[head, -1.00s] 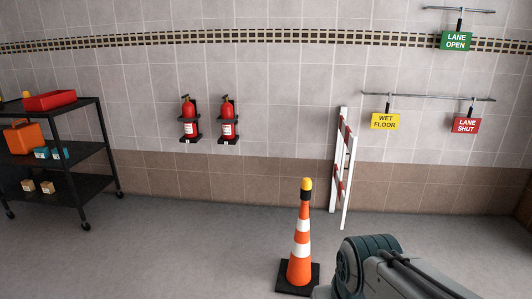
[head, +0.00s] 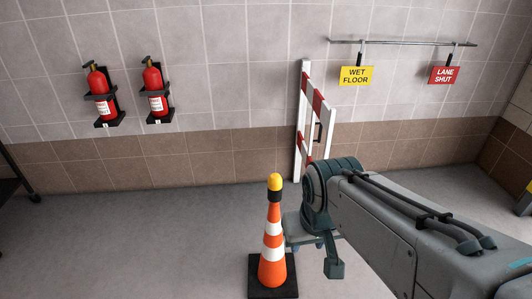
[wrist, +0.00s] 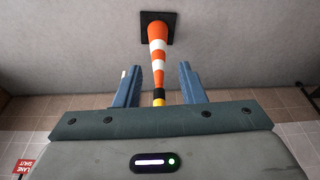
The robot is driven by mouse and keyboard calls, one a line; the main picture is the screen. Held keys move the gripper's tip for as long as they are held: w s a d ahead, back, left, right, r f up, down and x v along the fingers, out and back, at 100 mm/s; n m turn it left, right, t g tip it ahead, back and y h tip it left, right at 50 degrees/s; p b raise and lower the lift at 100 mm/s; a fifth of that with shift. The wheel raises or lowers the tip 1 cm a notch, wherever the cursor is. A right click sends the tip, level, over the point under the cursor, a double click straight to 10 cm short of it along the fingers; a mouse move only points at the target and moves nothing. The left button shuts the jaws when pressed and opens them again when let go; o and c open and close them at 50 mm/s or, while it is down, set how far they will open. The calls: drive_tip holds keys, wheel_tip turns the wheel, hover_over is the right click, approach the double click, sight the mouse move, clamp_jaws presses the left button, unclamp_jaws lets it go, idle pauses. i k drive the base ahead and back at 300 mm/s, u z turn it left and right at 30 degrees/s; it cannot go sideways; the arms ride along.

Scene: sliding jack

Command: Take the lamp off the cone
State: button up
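The orange and white traffic cone (head: 272,244) stands upright on its black base on the floor. The lamp (head: 275,183), a yellow dome on a black collar, sits on the cone's tip. In the wrist view the lamp (wrist: 158,99) shows close to the palm edge, which partly hides it. My gripper (wrist: 158,66) is open and empty, with one blue finger on each side of the cone and lamp in the picture and a gap on both sides. In the head view my arm hides part of the gripper, just right of the cone; its exact distance from the lamp is unclear.
A red and white barrier (head: 312,120) leans at the wall behind my arm. Two red fire extinguishers (head: 155,90) hang at left. A yellow sign (head: 356,76) and a red sign (head: 444,75) hang from a rail. The floor left of the cone is clear.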

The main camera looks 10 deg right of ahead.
sight(275, 182)
drive_tip(key=z, duration=0.05)
drive_tip(key=i, duration=1.15)
drive_tip(key=z, duration=0.1)
